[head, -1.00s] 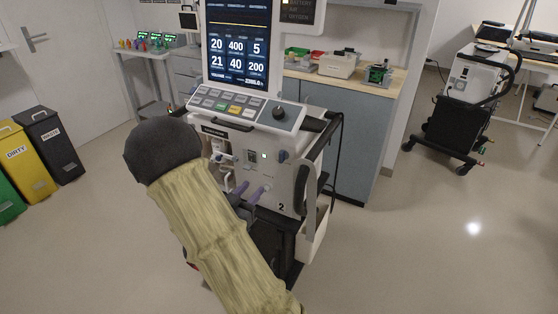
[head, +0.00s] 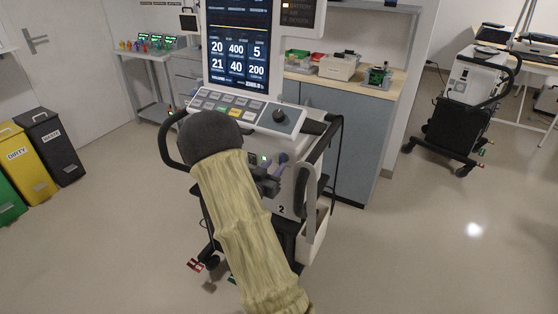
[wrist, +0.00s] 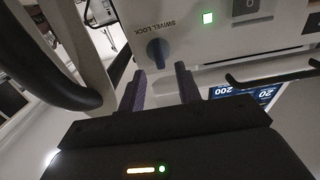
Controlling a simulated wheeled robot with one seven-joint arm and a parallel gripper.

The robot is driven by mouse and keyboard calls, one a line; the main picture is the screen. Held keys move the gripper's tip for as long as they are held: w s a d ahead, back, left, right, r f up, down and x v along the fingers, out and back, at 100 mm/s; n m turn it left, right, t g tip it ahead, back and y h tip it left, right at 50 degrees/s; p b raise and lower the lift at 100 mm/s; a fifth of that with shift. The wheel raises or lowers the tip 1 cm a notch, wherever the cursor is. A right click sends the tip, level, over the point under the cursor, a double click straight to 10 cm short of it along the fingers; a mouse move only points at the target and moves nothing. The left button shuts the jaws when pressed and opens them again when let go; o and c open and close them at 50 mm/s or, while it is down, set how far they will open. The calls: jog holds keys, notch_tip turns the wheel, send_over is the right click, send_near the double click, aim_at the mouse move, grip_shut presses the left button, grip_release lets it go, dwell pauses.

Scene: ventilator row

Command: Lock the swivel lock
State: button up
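My gripper (wrist: 160,72) has two purple fingers, spread apart and empty. The knob lies just beyond the gap between the fingertips; I cannot tell whether they touch it. In the head view my gripper (head: 278,172) is at the front of the ventilator (head: 290,205), right of my arm.
The ventilator's screen (head: 238,45) and key panel (head: 240,108) sit above. A black handle (wrist: 40,60) curves close by at left in the wrist view. A counter (head: 345,80) stands behind. Another ventilator cart (head: 462,110) is at right; the floor between is clear.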

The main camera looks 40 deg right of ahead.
aim_at(280, 159)
jog(key=x, duration=0.4)
jog(key=shift+d, duration=0.1)
grip_shut()
